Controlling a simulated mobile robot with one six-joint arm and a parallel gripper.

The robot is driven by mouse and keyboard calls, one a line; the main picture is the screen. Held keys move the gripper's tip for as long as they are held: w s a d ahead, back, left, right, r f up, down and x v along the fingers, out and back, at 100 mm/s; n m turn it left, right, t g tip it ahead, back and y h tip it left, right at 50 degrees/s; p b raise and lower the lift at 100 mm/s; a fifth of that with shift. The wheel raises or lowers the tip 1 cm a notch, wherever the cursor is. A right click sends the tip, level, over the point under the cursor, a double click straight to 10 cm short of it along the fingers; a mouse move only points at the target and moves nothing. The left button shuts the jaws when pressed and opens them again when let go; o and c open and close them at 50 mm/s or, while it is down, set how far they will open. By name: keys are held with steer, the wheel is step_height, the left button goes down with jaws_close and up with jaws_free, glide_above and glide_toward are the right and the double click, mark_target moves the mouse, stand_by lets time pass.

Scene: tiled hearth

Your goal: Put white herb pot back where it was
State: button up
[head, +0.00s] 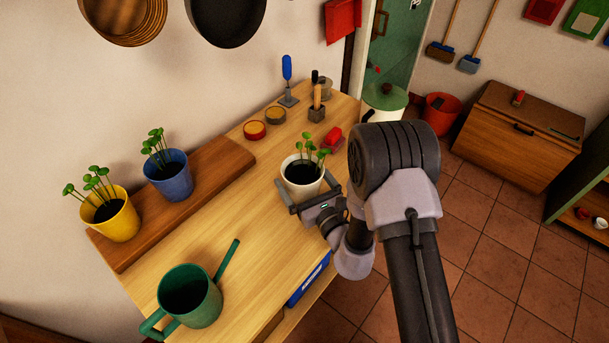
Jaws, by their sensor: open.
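The white herb pot (301,191), with dark soil and green seedlings, stands upright on the wooden worktop (235,215), near its right edge. My gripper (307,193) is open, with its jaws at the near side and flanks of the white pot. I cannot tell whether the fingers touch it. A raised brown board (215,160) runs along the wall. On it stand a yellow herb pot (112,222) at the near end and a blue herb pot (170,182) beside it. The far part of the board is bare.
A green watering can (190,298) stands at the near end of the worktop, its spout pointing up and right. Two small round tins (255,131), blue- and wooden-handled tools (287,75) and a red object (332,135) stand farther back. Pans (228,20) hang above.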

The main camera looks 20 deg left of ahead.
steer(key=shift+s+r, duration=0.1)
steer(key=shift+s, duration=0.05)
steer(key=shift+d, duration=0.1)
steer(key=shift+c, duration=1.3)
steer(key=c, duration=1.5)
